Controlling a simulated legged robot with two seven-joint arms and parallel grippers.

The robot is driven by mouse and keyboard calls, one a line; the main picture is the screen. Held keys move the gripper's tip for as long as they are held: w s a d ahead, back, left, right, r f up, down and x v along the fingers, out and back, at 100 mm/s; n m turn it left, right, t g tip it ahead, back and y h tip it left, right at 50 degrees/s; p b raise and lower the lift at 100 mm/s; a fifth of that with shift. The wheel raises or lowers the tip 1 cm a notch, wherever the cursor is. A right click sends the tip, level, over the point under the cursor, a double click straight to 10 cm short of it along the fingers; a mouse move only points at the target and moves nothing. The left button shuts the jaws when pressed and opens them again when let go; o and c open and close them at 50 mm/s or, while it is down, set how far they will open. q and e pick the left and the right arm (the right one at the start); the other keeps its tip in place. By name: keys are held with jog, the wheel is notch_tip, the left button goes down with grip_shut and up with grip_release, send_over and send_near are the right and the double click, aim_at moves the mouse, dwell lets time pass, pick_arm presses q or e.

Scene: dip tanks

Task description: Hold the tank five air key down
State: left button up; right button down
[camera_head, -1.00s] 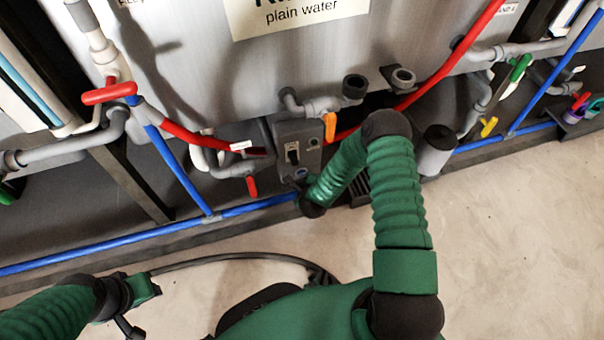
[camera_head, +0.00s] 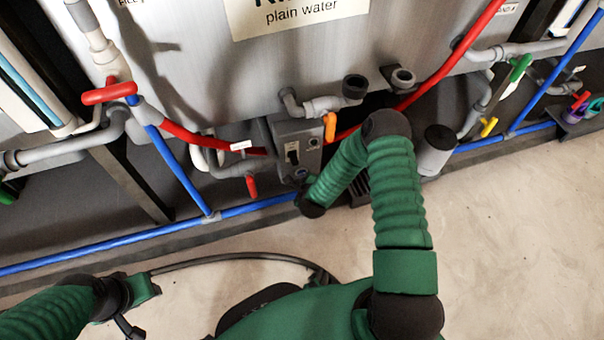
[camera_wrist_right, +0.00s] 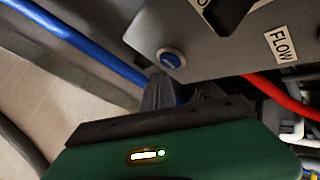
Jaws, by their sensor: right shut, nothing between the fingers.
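A grey control box (camera_head: 296,145) hangs below the tank labelled plain water. It has a black switch (camera_head: 292,153) and a small blue round key (camera_head: 300,173) low on its face. In the right wrist view the blue key (camera_wrist_right: 171,59) sits at the box's lower corner, with a FLOW label to its right. No air label or tank number is readable. My right gripper (camera_wrist_right: 178,90) is shut and empty, its dark fingertips just below the blue key. I cannot tell whether they touch it. My left gripper (camera_head: 147,289) is low at the left, its fingers unclear.
A red hose (camera_head: 440,72) and a blue pipe (camera_head: 250,208) run past the box. An orange valve handle (camera_head: 330,126) is at the box's right edge, a red handle (camera_head: 252,187) at its lower left. A grey cylinder (camera_head: 437,150) stands to the right.

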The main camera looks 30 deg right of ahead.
jog(key=shift+w, duration=0.1)
jog(key=shift+w+d+r, duration=0.1)
jog(key=shift+w, duration=0.2)
jog(key=shift+w+d, duration=0.1)
jog(key=shift+w, duration=0.35)
dwell(1.8)
jog(key=shift+s, duration=0.1)
jog(key=shift+s+a+p, duration=0.2)
jog(key=shift+s+p, duration=0.35)
jog(key=shift+s, duration=0.2)
